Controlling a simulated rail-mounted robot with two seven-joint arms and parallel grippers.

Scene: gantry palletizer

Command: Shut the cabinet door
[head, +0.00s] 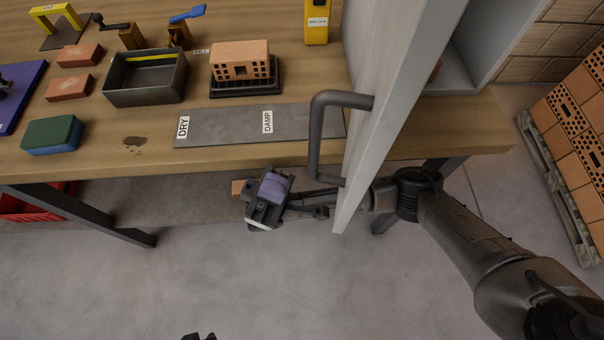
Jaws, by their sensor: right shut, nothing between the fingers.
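The cabinet door (386,110) is a pale panel standing open, jutting over the bench's front edge. A grey bar handle (316,135) is on its left face. The open cabinet (480,45) shows to the right of the door. My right arm comes in from the right and passes partly hidden behind the door's lower end. My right gripper (258,212) is left of the door, below the handle in the picture, shut and empty. It looks apart from the handle. Small dark tips at the bottom edge may be my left gripper (198,337); their state is unclear.
The wooden bench (100,165) holds a grey tray (145,92), a brick on a black base (240,65), a sponge (52,135) and a grey DRY/DAMP strip (220,125). A brick pallet (560,190) stands at right. The floor in front is clear.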

